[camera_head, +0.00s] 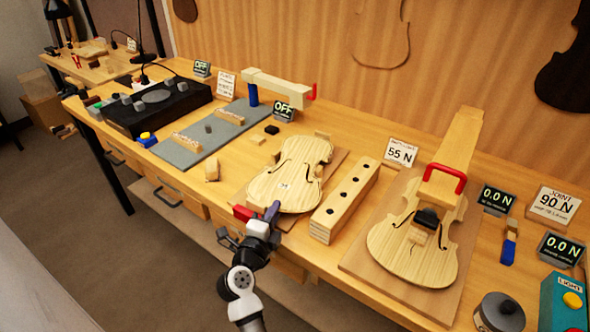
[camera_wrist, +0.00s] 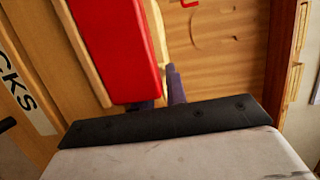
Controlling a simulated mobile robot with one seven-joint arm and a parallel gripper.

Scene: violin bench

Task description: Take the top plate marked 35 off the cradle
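A pale violin top plate (camera_head: 290,172) lies flat on a brown board (camera_head: 337,163) at mid bench, with two f-holes. A small tag near its middle carries a number too small to read for certain. Small wooden blocks show at its edge. My gripper (camera_head: 258,213) is at the front edge of the bench, by the plate's near end. A red piece and a blue piece show at its end. In the wrist view a red block with wooden sides (camera_wrist: 118,45) fills the upper left, beside purple fingers (camera_wrist: 172,88). Whether they grip anything is unclear.
A long wooden block with dark holes (camera_head: 345,199) stands close right of the plate. Further right, another violin plate (camera_head: 387,240) lies under a wooden arm with a red handle (camera_head: 444,178). A grey board (camera_head: 210,132) is at left. Drawer handles (camera_head: 166,192) stick out in front.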

